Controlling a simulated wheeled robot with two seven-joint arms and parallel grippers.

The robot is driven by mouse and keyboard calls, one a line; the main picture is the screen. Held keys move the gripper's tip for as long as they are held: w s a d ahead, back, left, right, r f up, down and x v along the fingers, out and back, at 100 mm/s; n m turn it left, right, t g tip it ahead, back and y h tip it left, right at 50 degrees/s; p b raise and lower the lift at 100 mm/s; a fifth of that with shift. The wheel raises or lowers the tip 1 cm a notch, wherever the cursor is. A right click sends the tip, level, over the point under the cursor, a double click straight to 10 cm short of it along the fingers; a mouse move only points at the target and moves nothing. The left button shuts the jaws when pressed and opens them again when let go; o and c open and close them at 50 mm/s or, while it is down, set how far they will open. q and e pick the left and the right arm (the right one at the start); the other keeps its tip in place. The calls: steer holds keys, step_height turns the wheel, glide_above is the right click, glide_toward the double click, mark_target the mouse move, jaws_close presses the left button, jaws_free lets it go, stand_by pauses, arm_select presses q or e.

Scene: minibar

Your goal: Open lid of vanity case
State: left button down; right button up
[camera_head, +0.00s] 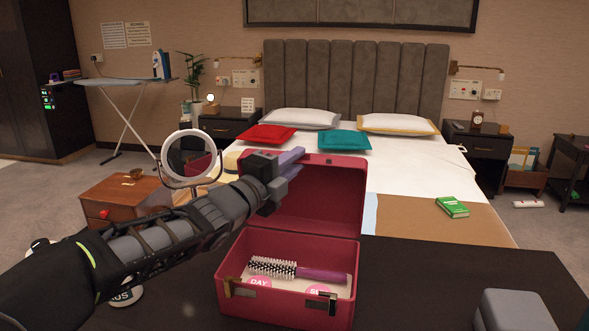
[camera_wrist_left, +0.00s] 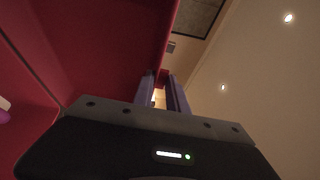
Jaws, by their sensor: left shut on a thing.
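The red vanity case (camera_head: 290,290) stands on the dark table, with its lid (camera_head: 320,195) raised upright at the back. A hairbrush (camera_head: 298,270) with a purple handle lies inside the case. My left gripper (camera_head: 290,157) is at the upper left corner of the lid, its purple fingers shut on the lid's edge. In the left wrist view the fingers of the gripper (camera_wrist_left: 163,78) meet a red piece of the lid, and the lid's inner wall (camera_wrist_left: 105,50) fills the left side. My right gripper cannot be made out.
A round mirror (camera_head: 190,157) and a brown wooden box (camera_head: 122,197) stand left of the case. A grey block-like thing (camera_head: 512,310) is at the lower right. A bed (camera_head: 400,165) with a green book (camera_head: 452,207) lies behind.

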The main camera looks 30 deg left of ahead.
arm_select(q)
steer(key=shift+r, duration=0.2)
steer(key=c, duration=1.4)
jaws_free()
steer(key=shift+f, duration=0.1)
steer(key=s+a, duration=0.1)
steer(key=s, duration=0.6)
steer(key=shift+s+f, duration=0.4)
steer(key=shift+a, duration=0.1)
